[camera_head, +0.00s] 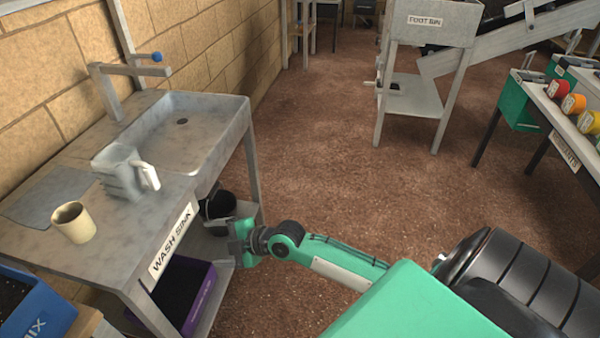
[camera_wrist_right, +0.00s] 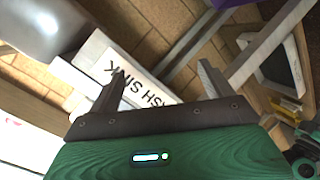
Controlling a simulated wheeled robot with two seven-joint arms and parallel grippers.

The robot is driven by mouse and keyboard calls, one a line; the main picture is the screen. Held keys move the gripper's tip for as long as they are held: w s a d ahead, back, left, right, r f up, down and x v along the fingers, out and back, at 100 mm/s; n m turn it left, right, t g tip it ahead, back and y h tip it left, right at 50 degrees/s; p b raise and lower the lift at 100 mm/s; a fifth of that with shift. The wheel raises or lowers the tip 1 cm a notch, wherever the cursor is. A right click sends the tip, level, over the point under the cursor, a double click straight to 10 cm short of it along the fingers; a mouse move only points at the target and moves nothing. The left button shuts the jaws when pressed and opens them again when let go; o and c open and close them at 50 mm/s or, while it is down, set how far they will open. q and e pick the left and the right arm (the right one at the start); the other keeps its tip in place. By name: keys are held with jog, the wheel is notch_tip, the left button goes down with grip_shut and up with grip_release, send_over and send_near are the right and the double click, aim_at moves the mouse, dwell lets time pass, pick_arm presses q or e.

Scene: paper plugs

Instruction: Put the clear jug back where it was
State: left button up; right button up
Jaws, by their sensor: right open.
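The clear jug (camera_head: 118,172) stands upright on the grey wash sink counter (camera_head: 150,210), left of the basin (camera_head: 182,128). Its pale handle faces right, toward the counter's front edge. My right gripper (camera_head: 238,240) is open and empty, low in front of the sink bench and apart from the jug. In the right wrist view its two fingers (camera_wrist_right: 158,85) stand spread, with the WASH SINK sign (camera_wrist_right: 140,85) beyond them. The jug cannot be made out for sure in that view. My left gripper is not in view.
A cream cup (camera_head: 74,223) and a flat grey mat (camera_head: 48,195) are on the counter's left part. A tap with a blue knob (camera_head: 157,57) rises behind. A purple crate (camera_head: 185,293) sits on the lower shelf. The floor (camera_head: 330,140) to the right is clear.

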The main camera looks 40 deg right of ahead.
jog(key=s+d+f+m+g+h, duration=0.1)
jog(key=s+f+m+g+h, duration=0.3)
jog(key=s+f+m, duration=0.4)
jog(key=s+d+f+m+g+h, duration=0.1)
jog(key=s+f+m+g+h, duration=0.2)
jog(key=s+f+m, duration=0.5)
jog(key=s+f+g, duration=0.1)
jog(key=s+f, duration=1)
jog(key=s, duration=0.1)
jog(key=shift+s+d+f+m+g+h, duration=0.15)
jog(key=shift+s+d+m+g+h, duration=0.1)
jog(key=shift+d+m+g+h, duration=0.15)
